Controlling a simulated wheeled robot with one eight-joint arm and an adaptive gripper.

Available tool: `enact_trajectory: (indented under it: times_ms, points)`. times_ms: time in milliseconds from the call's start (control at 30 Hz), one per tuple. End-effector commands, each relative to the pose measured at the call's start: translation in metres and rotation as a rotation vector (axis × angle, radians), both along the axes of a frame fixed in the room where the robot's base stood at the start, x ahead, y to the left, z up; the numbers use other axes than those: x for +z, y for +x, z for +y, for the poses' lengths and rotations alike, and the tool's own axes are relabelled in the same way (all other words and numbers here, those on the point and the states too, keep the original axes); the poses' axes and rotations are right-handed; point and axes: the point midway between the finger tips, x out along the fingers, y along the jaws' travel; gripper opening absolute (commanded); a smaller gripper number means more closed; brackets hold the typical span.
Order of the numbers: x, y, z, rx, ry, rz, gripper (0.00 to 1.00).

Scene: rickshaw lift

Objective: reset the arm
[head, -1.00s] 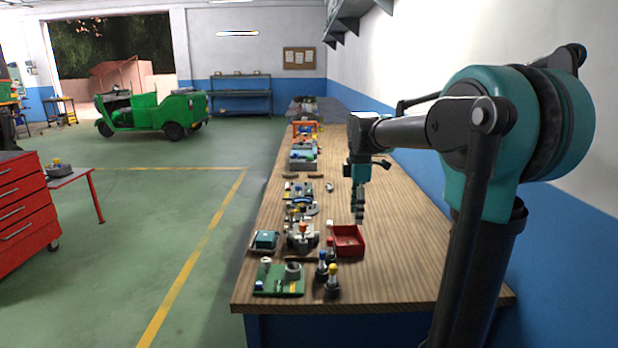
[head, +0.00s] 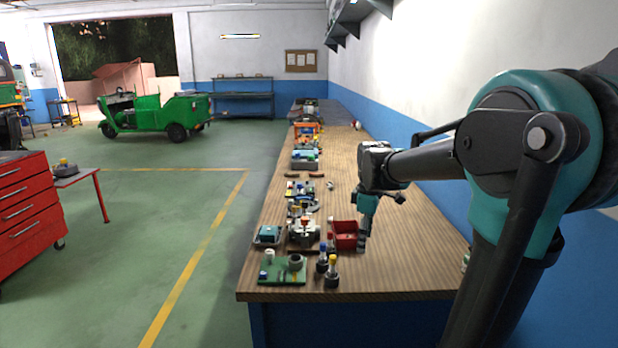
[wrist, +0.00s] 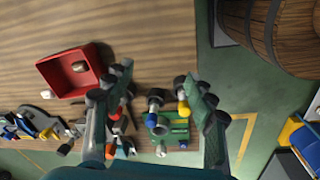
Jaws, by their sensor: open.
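My arm reaches over the wooden workbench (head: 400,260) from the right. My gripper (head: 363,246) points down at the right side of the red bin (head: 345,228) and holds nothing that I can see. In the wrist view its two fingers stand wide apart (wrist: 162,80), with bare bench and small parts between and below them. The head view does not show clearly how high the fingertips are above the bench.
A green board with fittings (head: 283,269) and two capped posts, blue-topped (head: 322,260) and yellow-topped (head: 332,270), stand near the bench's front edge. Several small parts line its left side. Its right side is mostly clear. A wooden barrel (wrist: 275,35) shows in the wrist view.

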Motion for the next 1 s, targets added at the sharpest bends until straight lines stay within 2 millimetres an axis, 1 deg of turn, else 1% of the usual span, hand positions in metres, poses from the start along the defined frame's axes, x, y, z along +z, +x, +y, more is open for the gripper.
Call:
enact_trajectory:
  times_ms: [33, 167, 267, 300, 400, 500, 600, 733, 1000]
  points:
    - [-0.009, -0.009, -0.003, -0.055, 0.006, -0.014, 0.56]
    - [-0.037, -0.035, -0.009, -0.247, 0.032, -0.056, 0.56]
    - [-0.066, -0.065, -0.016, -0.447, 0.068, -0.103, 0.56]
    - [-0.08, -0.08, -0.018, -0.541, 0.088, -0.122, 0.56]
    - [-0.111, -0.115, -0.024, -0.765, 0.143, -0.169, 0.56]
    - [-0.135, -0.144, -0.028, -0.946, 0.196, -0.205, 0.56]
    - [-0.151, -0.163, -0.03, -1.07, 0.237, -0.227, 0.56]
    - [-0.16, -0.175, -0.031, -1.147, 0.264, -0.239, 0.56]
    - [-0.161, -0.176, -0.031, -1.158, 0.268, -0.241, 0.56]
